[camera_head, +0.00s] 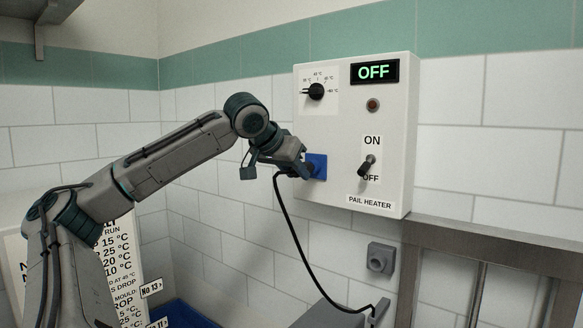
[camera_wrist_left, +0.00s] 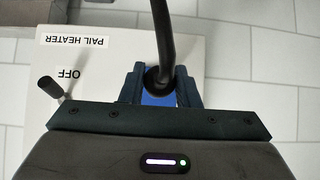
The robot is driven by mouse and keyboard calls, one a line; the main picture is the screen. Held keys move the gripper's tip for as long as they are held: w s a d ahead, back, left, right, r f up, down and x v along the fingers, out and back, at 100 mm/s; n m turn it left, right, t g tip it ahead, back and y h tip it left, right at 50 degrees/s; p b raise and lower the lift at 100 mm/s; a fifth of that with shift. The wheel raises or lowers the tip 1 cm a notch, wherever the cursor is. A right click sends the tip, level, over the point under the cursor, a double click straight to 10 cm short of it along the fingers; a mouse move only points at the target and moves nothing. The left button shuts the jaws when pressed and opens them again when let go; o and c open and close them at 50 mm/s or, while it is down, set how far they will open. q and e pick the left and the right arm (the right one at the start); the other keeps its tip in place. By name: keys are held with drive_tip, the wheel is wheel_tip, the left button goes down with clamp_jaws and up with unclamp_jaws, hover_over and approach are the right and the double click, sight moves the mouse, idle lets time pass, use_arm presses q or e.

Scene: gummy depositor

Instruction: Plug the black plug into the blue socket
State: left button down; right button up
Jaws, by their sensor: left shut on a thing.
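The blue socket (camera_head: 318,166) is on the lower left of the white pail heater box's front. My left gripper (camera_head: 299,168) is right at the socket, covering its left part. It is shut on the black plug (camera_wrist_left: 157,78), whose body is mostly hidden between the fingers. The blue socket (camera_wrist_left: 158,99) also shows between the fingers in the left wrist view. The plug's black cable (camera_head: 287,220) hangs down from the gripper. I cannot tell whether the plug's pins are in the socket. My right gripper is not in view.
The pail heater box (camera_head: 335,130) has a dial (camera_head: 315,91), a display reading OFF (camera_head: 375,72) and a toggle switch (camera_head: 368,165) right of the socket. A grey wall socket (camera_head: 381,258) is below. A metal frame (camera_head: 490,245) stands at lower right.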

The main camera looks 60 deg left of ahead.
use_arm(q)
drive_tip(key=shift+w+a, duration=0.1)
drive_tip(key=shift+w, duration=0.05)
drive_tip(key=c, duration=1)
unclamp_jaws()
drive_tip(key=shift+r, duration=0.1)
drive_tip(key=b+v, duration=0.1)
drive_tip(key=v, duration=0.9)
drive_tip(key=shift+s+r+b, duration=0.2)
drive_tip(key=shift+s+b, duration=0.1)
